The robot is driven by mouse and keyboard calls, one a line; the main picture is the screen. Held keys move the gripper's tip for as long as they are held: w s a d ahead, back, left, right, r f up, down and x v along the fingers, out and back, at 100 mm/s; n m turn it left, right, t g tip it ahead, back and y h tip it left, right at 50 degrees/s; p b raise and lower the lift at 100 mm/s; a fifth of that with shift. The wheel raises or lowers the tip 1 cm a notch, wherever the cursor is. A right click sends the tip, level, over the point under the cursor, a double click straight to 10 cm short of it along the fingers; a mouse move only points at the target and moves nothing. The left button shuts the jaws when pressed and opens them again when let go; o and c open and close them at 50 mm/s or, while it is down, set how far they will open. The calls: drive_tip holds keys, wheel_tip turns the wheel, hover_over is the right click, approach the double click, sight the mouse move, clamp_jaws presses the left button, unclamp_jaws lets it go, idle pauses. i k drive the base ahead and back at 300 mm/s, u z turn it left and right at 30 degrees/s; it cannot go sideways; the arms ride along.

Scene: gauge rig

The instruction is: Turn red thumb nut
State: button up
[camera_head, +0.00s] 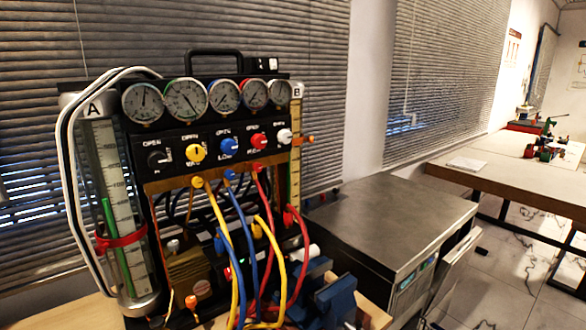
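The gauge rig (160,160) stands upright on a bench at the left. A row of several dials runs along its top, with coloured knobs below. The red knob (259,141) sits between a blue knob (228,146) and a white knob (284,136); it is the red turning part I see most clearly on the panel. A small red fitting (290,216) is lower right, where a red hose (302,245) meets the rig. I cannot tell for certain which is the thumb nut. My gripper is not in view.
Yellow, blue and red hoses hang in loops before the rig's lower front. A blue vise-like object (334,303) is at the bottom. A metal-topped cabinet (390,220) stands at right. A table (540,180) is farther right, with open floor around it.

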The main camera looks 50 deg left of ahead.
sight(258, 167)
drive_tip(key=u, duration=0.15)
drive_tip(key=k, duration=1.15)
drive_tip(key=u, duration=1.5)
drive_tip(key=i, duration=1)
